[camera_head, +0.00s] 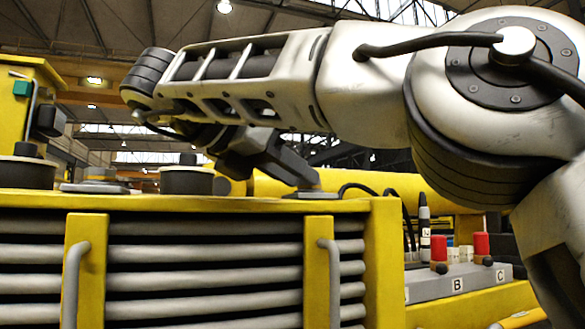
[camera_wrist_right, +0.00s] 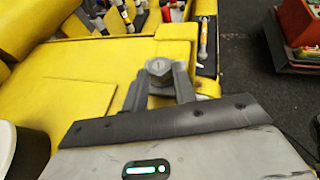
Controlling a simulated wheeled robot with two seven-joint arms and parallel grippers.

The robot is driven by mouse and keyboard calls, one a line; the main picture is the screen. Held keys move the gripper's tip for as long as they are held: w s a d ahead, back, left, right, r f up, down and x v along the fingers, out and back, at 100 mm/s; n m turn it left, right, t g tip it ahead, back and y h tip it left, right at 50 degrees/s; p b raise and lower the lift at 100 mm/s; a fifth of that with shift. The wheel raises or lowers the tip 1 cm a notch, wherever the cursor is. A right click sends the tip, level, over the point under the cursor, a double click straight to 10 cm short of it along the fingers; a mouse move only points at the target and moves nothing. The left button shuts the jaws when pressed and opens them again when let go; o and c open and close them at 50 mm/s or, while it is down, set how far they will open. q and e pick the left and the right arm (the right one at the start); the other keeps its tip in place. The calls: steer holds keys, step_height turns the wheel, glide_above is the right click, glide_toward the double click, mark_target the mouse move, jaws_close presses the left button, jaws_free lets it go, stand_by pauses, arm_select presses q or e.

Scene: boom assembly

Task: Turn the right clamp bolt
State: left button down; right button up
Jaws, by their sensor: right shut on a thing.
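The clamp bolt (camera_wrist_right: 160,70) is a grey hex head on the yellow machine top, seen in the right wrist view. My right gripper (camera_wrist_right: 160,88) is shut on it, with a grey finger on each side of the head. In the head view my right arm reaches across from the right and bends back, and the right gripper (camera_head: 303,183) points down at the yellow housing (camera_head: 385,265) near its right end. The bolt itself cannot be made out there. My left gripper is in neither view.
Dark round caps (camera_head: 187,181) stand on the housing top at left. A grey rack (camera_head: 455,285) marked B and C, with red-topped parts, is at right. Grey handles (camera_head: 333,285) stick out from the slatted front. A red box (camera_wrist_right: 299,22) stands on the floor at right.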

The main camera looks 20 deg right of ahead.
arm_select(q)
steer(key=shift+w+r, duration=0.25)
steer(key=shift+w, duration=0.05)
arm_select(e)
steer(key=shift+r, duration=0.2)
steer(key=o, duration=1)
steer(key=shift+f, duration=0.1)
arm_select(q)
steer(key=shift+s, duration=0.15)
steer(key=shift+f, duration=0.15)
arm_select(e)
steer(key=shift+f, duration=0.1)
